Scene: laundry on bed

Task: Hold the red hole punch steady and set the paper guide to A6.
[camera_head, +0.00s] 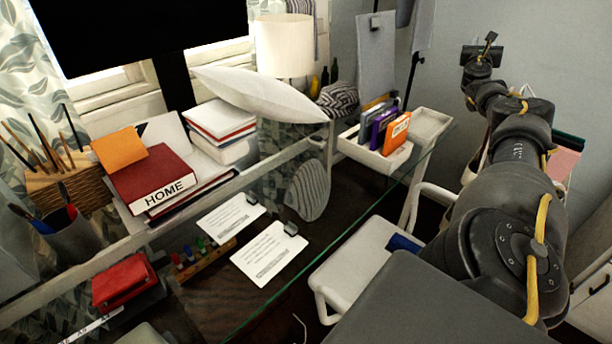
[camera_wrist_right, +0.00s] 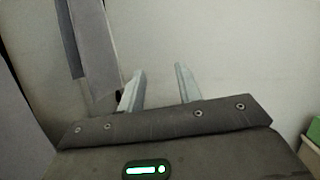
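The red hole punch (camera_head: 122,280) sits at the lower left of the desk in the head view, with a dark base under it. A white paper guide strip (camera_head: 92,327) with small dark marks slants out at its front left; its setting is too small to read. My right gripper (camera_head: 483,52) is raised at the upper right, far from the punch. In the right wrist view its two pale fingers (camera_wrist_right: 159,84) stand apart with nothing between them, facing a plain wall. My left gripper is out of view.
A pen cup (camera_head: 72,240), a red HOME book (camera_head: 152,180) and a wooden rack of coloured pieces (camera_head: 205,260) stand near the punch. Two printed cards (camera_head: 270,252) lie on the glass desk (camera_head: 330,225). A white chair (camera_head: 365,255) is at the desk's front.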

